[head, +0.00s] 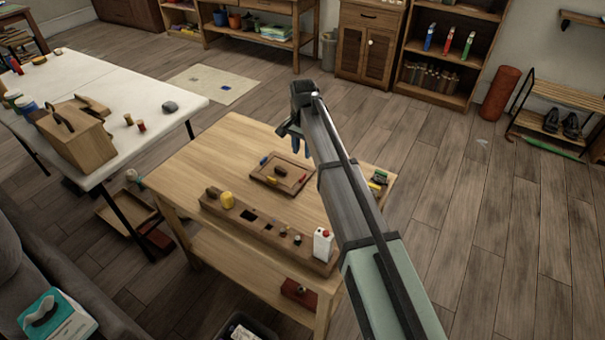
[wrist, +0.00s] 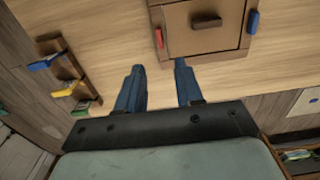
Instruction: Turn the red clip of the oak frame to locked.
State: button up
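The brown wooden frame (head: 259,174) lies flat on the light wooden table, with a dark knob or handle on its panel. Its red clip (head: 302,180) sits at the right side in the head view. In the wrist view the red clip (wrist: 159,39) is at the frame's left edge, roughly along that edge. A blue clip (wrist: 253,22) is at the opposite edge. My gripper (wrist: 158,66) is open and empty, its blue fingers apart above the table. The red clip lies just beyond the fingertips in the wrist view, apart from them.
A long wooden block (head: 262,232) with a yellow knob (head: 227,200), several sockets and a white carton (head: 323,245) stands on the table's near side. A small rack with blue, yellow and green pieces (wrist: 68,88) lies at left in the wrist view. Bare tabletop surrounds the frame.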

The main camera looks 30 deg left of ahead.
aim_at(303, 178)
notch_tip(303, 178, down, 12)
jog(key=shift+r, duration=0.25)
dwell(0.4)
grip_shut()
